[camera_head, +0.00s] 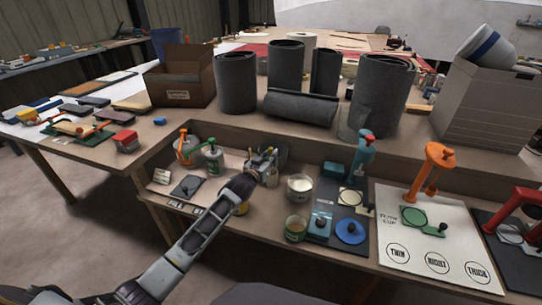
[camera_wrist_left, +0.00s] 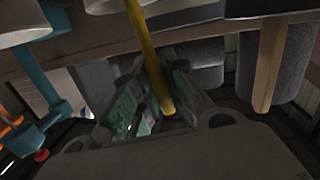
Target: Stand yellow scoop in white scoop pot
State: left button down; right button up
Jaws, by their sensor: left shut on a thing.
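My left gripper (camera_head: 262,165) is over the lower bench shelf, at the end of the arm from the lower left. In the left wrist view, the gripper (camera_wrist_left: 160,88) is shut on the yellow scoop (camera_wrist_left: 151,55); its long handle runs between the green-grey finger pads, and its far end is out of frame. A small pale pot (camera_head: 272,179) stands just below the gripper in the head view, partly hidden; it looks like the white scoop pot, but I cannot be sure. I cannot tell whether the scoop touches it. My right gripper is not in view.
A white tub (camera_head: 300,188) and a green-banded tin (camera_head: 295,229) stand to the right of the gripper. A grey-green bottle (camera_head: 212,157) and an orange-topped container (camera_head: 187,148) stand to the left. Dark rolls (camera_head: 300,107) line the raised shelf behind.

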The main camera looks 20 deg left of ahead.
pick_arm(q)
jog(key=shift+f, duration=0.75)
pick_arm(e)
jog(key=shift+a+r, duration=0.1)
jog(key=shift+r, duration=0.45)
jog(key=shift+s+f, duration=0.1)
pick_arm(q)
jog(key=c, duration=1.4)
grip_release()
jog(key=shift+o, duration=0.5)
jog(key=o, duration=0.7)
jog(key=shift+r, duration=0.15)
